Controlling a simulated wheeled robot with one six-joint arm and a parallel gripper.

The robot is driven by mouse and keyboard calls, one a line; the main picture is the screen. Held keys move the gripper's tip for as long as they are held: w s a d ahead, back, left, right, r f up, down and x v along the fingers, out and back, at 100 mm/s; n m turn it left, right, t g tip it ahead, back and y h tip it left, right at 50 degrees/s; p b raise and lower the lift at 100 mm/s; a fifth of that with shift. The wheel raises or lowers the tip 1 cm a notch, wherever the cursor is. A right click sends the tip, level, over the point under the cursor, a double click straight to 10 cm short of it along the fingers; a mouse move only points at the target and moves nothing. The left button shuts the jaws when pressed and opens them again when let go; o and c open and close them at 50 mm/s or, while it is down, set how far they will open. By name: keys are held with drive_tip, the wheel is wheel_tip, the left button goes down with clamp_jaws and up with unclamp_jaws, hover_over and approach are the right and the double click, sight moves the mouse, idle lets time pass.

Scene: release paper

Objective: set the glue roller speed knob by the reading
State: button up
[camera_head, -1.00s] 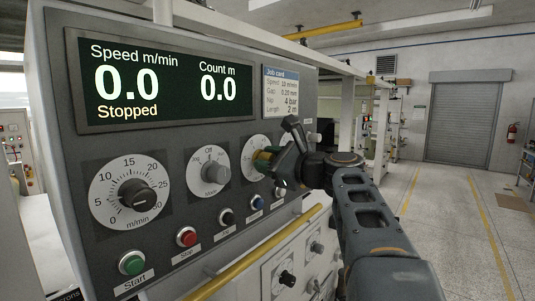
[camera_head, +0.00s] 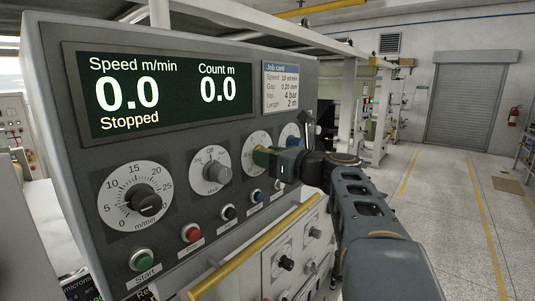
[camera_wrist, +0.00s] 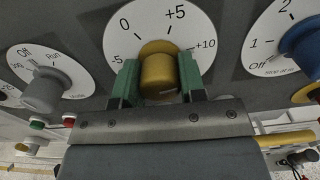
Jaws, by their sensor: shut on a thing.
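My gripper (camera_wrist: 158,80) is shut on a yellow knob (camera_wrist: 160,77), with one green finger on each side. The knob sits on a white dial marked -5, 0, +5 and +10 in the wrist view. The dial's name and the knob's pointer cannot be made out. In the head view my gripper (camera_head: 264,157) covers much of this dial (camera_head: 254,143). The display (camera_head: 160,92) reads Speed 0.0 m/min, Count 0.0 m, Stopped. The job card (camera_head: 284,88) lists speed 10 m/min, gap 0.20 mm, nip 4 bar, length 2 m.
A black m/min knob (camera_head: 145,199) and a grey Off/Run mode knob (camera_head: 214,172) are left of my gripper. A blue knob (camera_wrist: 304,48) is to its right. A green start button (camera_head: 142,260) and other buttons sit below. A yellow rail (camera_head: 250,252) runs underneath.

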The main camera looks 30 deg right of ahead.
drive_tip(key=shift+f, duration=0.1)
idle(0.3)
drive_tip(key=o, duration=0.9)
drive_tip(key=shift+b+v, duration=1.95)
drive_tip(key=shift+v, duration=5)
drive_tip(key=shift+w+a, duration=0.1)
